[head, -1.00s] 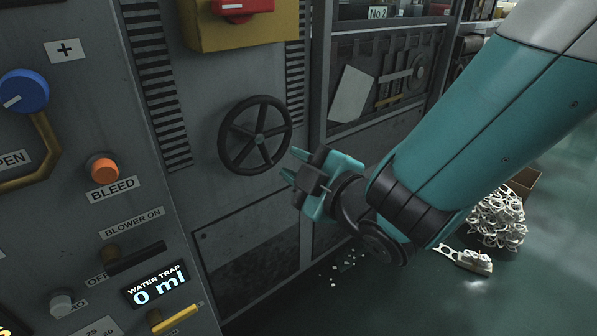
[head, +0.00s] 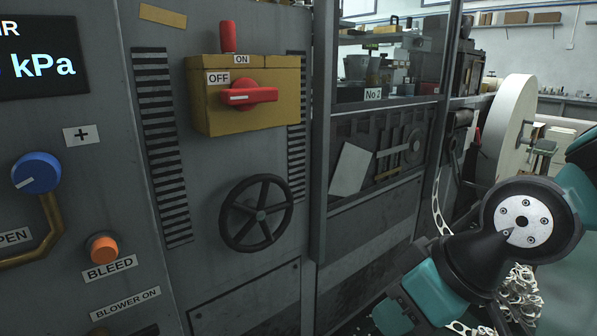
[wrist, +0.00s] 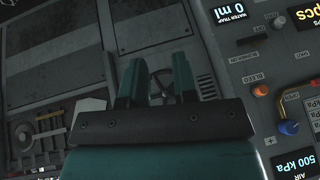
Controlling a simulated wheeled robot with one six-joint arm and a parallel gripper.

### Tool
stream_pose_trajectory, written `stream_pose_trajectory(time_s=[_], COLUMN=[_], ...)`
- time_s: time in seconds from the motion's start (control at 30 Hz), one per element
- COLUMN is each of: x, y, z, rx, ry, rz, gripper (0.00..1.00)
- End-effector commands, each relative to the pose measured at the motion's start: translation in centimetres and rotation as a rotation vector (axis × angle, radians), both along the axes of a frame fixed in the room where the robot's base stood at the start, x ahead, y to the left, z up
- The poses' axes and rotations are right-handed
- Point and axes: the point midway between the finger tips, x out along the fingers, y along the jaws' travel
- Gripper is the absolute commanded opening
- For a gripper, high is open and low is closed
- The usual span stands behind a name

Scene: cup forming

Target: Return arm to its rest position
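My arm is at the lower right of the head view, bent at a dark round joint with a pale bolted cap. A teal part at the bottom edge, left of that joint, may be my gripper, largely cut off by the frame. In the wrist view my gripper (wrist: 156,72) has two teal fingers standing apart with nothing between them. Dark spokes, likely of the handwheel (head: 256,213), show behind the fingers. The fingers look apart from the machine.
The grey machine panel at left carries a red switch (head: 249,96) on a yellow box, a blue knob (head: 37,172) and an orange bleed button (head: 103,248). White parts (head: 522,295) lie heaped on the floor at lower right.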

Motion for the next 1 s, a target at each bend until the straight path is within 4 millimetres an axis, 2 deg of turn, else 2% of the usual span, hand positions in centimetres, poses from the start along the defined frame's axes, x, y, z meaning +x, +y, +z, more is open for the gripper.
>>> stream_pose_trajectory(time_s=[0.1,0.27,0.3,0.57,0.9,1.0], x=[-3.4,-7.8,-7.5,-7.5,-7.4,-7.4], y=[-1.4,-3.4,-3.2,-3.1,-3.1,-3.1], z=[0.9,2.3,4.3,11.1,23.8,26.7], rx=[-0.022,-0.08,-0.077,-0.077,-0.078,-0.078], ry=[0.143,0.311,0.306,0.305,0.304,0.304], rz=[-0.009,-0.009,-0.007,-0.004,-0.004,-0.004], gripper=[0.27,0.27,0.27,0.27,0.27,0.27])
